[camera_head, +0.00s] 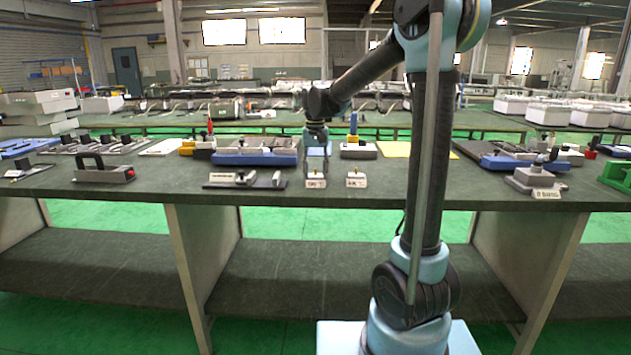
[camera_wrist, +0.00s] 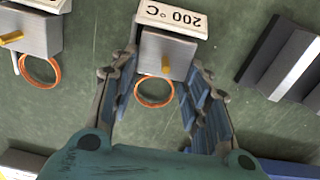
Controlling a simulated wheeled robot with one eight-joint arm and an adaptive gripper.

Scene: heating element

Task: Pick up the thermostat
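A thermostat, a small grey block (camera_wrist: 165,52) with a white "200 °C" label, a brass pin and a copper wire loop (camera_wrist: 154,92), lies on the bench in the wrist view. In the head view this thermostat (camera_head: 316,183) stands near the bench's front edge. My gripper (camera_wrist: 160,72) is open above it and points down, one finger on each side of the block. I see no clear contact. In the head view my gripper (camera_head: 317,167) is right over that block. A second, similar thermostat (camera_wrist: 28,32) lies to the left in the wrist view; in the head view it is to the right (camera_head: 356,181).
A dark plate with grey parts (camera_head: 245,181) lies left of the thermostats in the head view. A blue fixture (camera_head: 255,157) and a yellow sheet (camera_head: 405,149) are behind.

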